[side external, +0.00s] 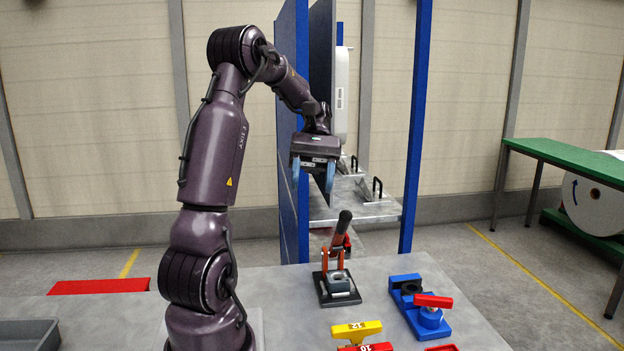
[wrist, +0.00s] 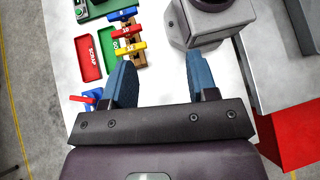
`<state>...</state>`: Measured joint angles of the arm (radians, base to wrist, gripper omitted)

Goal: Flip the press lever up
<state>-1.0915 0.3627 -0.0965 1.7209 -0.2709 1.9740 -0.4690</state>
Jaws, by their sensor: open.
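The press (side external: 338,287) stands on the grey bench on a dark square base, with orange arms. Its lever (side external: 341,222) has a dark grip and slants upward, leaning to the right in the side view. My gripper (side external: 312,180) is above the lever and a little to its left, with blue fingers pointing down. The fingers are apart with nothing between them, and they do not touch the lever. In the wrist view my gripper (wrist: 161,60) is also open and empty. I cannot make out the press or its lever there.
A blue fixture with a red handle (side external: 432,301) stands right of the press. Yellow (side external: 356,329) and red tagged blocks lie at the front. A blue upright panel (side external: 293,120) and post (side external: 416,130) rise behind. The wrist view shows a red SCRAP tray (wrist: 89,58).

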